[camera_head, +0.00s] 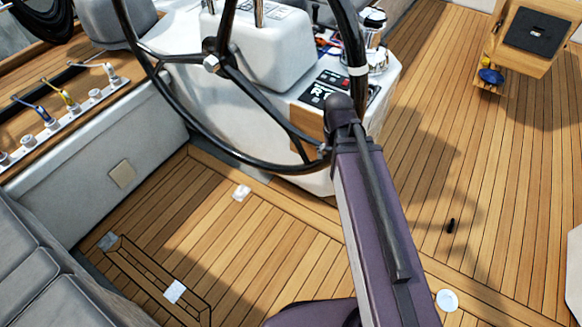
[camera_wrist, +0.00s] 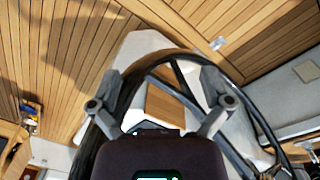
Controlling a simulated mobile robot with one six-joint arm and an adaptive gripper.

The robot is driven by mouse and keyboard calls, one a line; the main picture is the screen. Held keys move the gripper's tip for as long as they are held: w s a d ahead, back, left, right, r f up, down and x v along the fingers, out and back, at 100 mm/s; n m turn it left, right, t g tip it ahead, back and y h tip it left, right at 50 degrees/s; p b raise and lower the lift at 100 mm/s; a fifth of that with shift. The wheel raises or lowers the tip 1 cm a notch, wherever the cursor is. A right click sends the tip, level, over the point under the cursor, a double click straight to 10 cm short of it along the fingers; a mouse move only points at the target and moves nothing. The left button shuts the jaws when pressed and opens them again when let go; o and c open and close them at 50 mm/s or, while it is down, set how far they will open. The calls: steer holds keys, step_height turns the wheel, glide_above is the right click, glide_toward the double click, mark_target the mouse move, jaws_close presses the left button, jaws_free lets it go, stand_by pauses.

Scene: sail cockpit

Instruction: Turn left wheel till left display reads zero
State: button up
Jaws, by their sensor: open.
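The left wheel (camera_head: 245,158) is a large black-rimmed steering wheel with dark spokes and a metal hub (camera_head: 211,62). A white band (camera_head: 357,70) wraps its rim on the right. My arm reaches up to the lower right of the rim, and in the head view it hides most of my gripper. In the wrist view my gripper (camera_wrist: 160,77) is open, its two fingers spread apart, with the wheel's rim and spokes (camera_wrist: 180,78) in front of and between them. I cannot tell whether a finger touches the rim. No display reading is legible.
A white pedestal (camera_head: 190,105) with a dark labelled panel (camera_head: 335,88) stands behind the wheel. A chrome winch (camera_head: 374,40) is at its right. Coloured lines run through clutches (camera_head: 70,104) at left. Grey seats (camera_head: 30,270) edge the lower left. The teak floor at right is mostly clear.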

steer(key=w+a+f+n+t+h+b, duration=0.1)
steer(key=w+a+f+n+h+b, duration=0.2)
steer(key=w+f+b, duration=0.55)
steer(key=w+a+f+n+b, duration=0.35)
steer(key=w+f+b, duration=0.25)
steer(key=f+b, duration=0.6)
steer(key=n+t+h+b, duration=0.3)
steer(key=n+b, duration=0.2)
steer(key=b, duration=1.3)
glide_toward(286, 169)
steer(key=shift+s+a+r, duration=0.2)
steer(key=shift+a+r, duration=0.1)
steer(key=shift+r, duration=0.3)
steer(key=shift+f, duration=0.1)
steer(key=b+x, duration=1.1)
steer(key=x, duration=0.2)
steer(key=shift+d+f, duration=0.15)
steer(key=shift+f, duration=0.25)
steer(key=c, duration=1.2)
